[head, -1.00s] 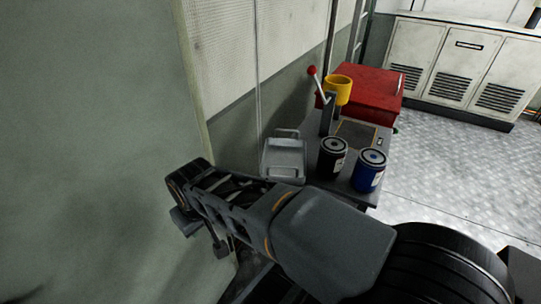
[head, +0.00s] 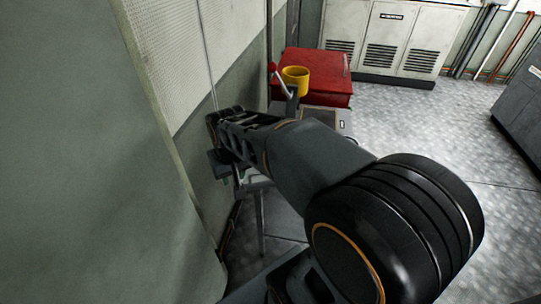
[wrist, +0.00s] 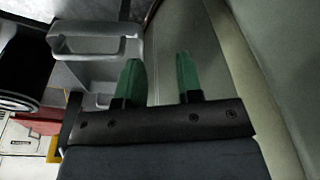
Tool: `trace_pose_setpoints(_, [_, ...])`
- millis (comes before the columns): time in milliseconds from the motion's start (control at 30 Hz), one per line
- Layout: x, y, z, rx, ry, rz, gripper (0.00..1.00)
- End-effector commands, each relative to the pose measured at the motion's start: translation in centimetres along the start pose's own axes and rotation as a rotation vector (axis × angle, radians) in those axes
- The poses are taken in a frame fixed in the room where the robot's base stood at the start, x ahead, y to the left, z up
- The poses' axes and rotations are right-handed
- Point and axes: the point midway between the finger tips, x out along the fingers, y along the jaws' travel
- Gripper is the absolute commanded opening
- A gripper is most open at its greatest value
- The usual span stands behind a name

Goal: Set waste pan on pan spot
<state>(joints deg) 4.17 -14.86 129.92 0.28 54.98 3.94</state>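The waste pan (wrist: 98,42) is a grey tray with a raised handle loop, at the upper left of the wrist view. In the head view my arm hides it. My gripper (wrist: 158,80) shows two green fingers set apart with nothing between them. The left finger is close to the pan's end; I cannot tell whether they touch. In the head view my gripper (head: 226,182) is beside the wall, mostly hidden by its own links. I cannot make out the pan spot.
A black canister (wrist: 22,70) shows at the wrist view's left. The wall (head: 160,180) is close on the left. The floor (head: 450,130) is open on the right.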

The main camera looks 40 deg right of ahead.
Motion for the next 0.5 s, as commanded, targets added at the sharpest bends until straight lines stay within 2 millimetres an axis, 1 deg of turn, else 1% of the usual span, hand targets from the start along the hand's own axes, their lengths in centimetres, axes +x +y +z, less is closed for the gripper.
trace_pose_setpoints(33, [-1.7,0.4,-2.3,0.036,-0.027,0.006,0.33])
trace_pose_setpoints(100, [-2.4,1.1,-4.9,0.087,-0.058,0.013,0.33])
trace_pose_setpoints(200, [-2.7,2.3,-8.0,0.154,-0.097,0.023,0.33])
trace_pose_setpoints(300, [-2.6,3.5,-10.5,0.212,-0.129,0.031,0.33])
trace_pose_setpoints(333, [-2.5,3.8,-11.0,0.226,-0.137,0.033,0.33])
trace_pose_setpoints(400, [-2.2,4.5,-12.1,0.255,-0.15,0.037,0.33])
trace_pose_setpoints(500, [-1.4,5.1,-12.9,0.279,-0.166,0.04,0.33])
